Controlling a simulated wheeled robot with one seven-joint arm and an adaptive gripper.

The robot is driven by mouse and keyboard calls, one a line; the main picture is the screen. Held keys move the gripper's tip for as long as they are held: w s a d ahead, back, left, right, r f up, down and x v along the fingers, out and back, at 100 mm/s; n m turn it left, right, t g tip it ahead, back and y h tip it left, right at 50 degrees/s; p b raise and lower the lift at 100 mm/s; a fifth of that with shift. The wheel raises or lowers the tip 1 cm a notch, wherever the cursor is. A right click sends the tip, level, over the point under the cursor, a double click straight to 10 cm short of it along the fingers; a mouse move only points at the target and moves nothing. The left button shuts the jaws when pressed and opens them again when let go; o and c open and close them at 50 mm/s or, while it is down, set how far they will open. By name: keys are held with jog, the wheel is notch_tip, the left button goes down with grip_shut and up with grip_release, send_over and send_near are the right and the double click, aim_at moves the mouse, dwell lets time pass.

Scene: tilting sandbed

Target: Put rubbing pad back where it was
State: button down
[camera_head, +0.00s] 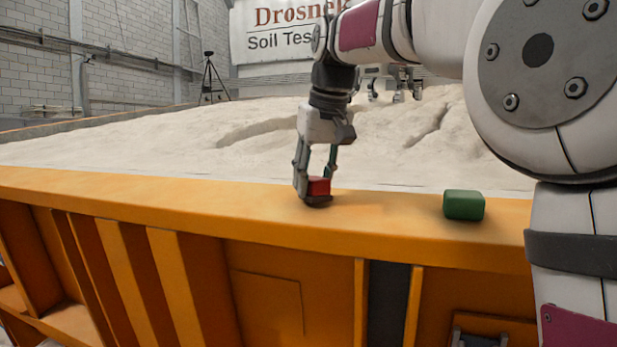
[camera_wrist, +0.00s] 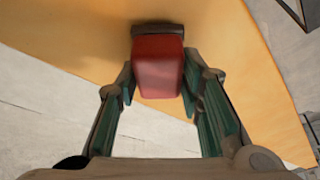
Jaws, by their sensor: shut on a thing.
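A red block with a dark base, which looks like the rubbing pad (camera_head: 320,186), is between the fingers of my gripper (camera_head: 315,183). It also shows in the wrist view (camera_wrist: 158,68), with a finger closed on each side. The pad is upright, dark base down, at the orange ledge (camera_head: 120,193) of the sandbed. It looks to be on or just above the ledge; I cannot tell whether it touches. A green block (camera_head: 463,205) sits on the same ledge to the right, apart from my gripper.
Pale sand (camera_head: 180,128) fills the bed behind the ledge, with grooves in its surface. The ledge is clear between the pad and the green block, and to the left. A tripod (camera_head: 210,78) stands at the back left. A lettered banner (camera_head: 275,35) hangs behind.

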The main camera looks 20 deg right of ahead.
jog(key=shift+f, duration=0.1)
jog(key=c, duration=1.1)
grip_release()
jog(key=shift+o, duration=0.2)
jog(key=shift+r, duration=0.3)
jog(key=b+v, duration=0.1)
jog(key=v, duration=1)
jog(key=shift+s+r, duration=0.15)
jog(key=shift+r, duration=0.15)
